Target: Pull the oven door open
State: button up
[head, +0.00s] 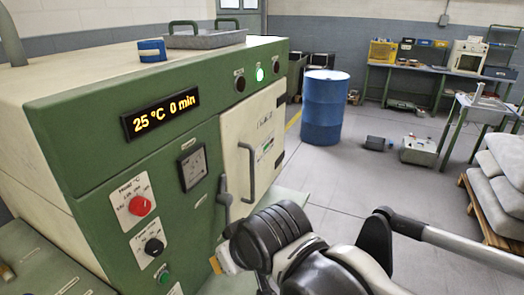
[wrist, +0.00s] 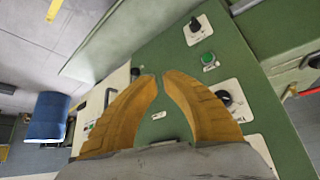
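The green oven (head: 85,115) fills the left of the head view. Its cream door (head: 262,128) looks shut, with a grey bar handle (head: 248,165). A grey lever (head: 224,195) stands left of the door. The wrist view shows the cream door (wrist: 112,80) at left with its dark handle (wrist: 107,97). My gripper (wrist: 160,76) has two yellow fingers whose tips nearly meet, with nothing between them. They are over the green front panel, right of the handle in the wrist view and apart from it. In the head view my arm hides most of the gripper.
The panel carries a red knob (head: 140,205), a black knob (head: 154,247) and a display (head: 160,113). A blue barrel (head: 325,108) stands beyond the oven. Sacks on a pallet (head: 495,175) are at right. The grey floor (head: 345,175) between is clear.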

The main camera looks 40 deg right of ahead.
jog(key=o, duration=0.5)
jog(key=shift+w, duration=0.1)
jog(key=w+d+m+t+y+b, duration=0.1)
jog(key=w+d+m+y, duration=0.15)
jog(key=w+m, duration=0.5)
jog(key=w+d+m+t+y+b, duration=0.15)
jog(key=w+d+m, duration=0.25)
jog(key=w+m, duration=0.4)
jog(key=w+d+m+t+y, duration=0.1)
jog(key=w+d+m+t, duration=0.2)
jog(key=d+m+t, duration=1.1)
jog(key=shift+w+d+m+g+b, duration=0.55)
jog(key=shift+w+d+g, duration=0.45)
jog(key=shift+w, duration=0.7)
jog(key=shift+w+d+m+g+b, duration=0.6)
jog(key=shift+w+g, duration=0.55)
jog(key=shift+w, duration=0.55)
jog(key=shift+w+d+m+g+b, duration=0.5)
jog(key=shift+w+d+g, duration=0.55)
jog(key=shift+w, duration=0.65)
jog(key=shift+a, duration=0.1)
grip_shut()
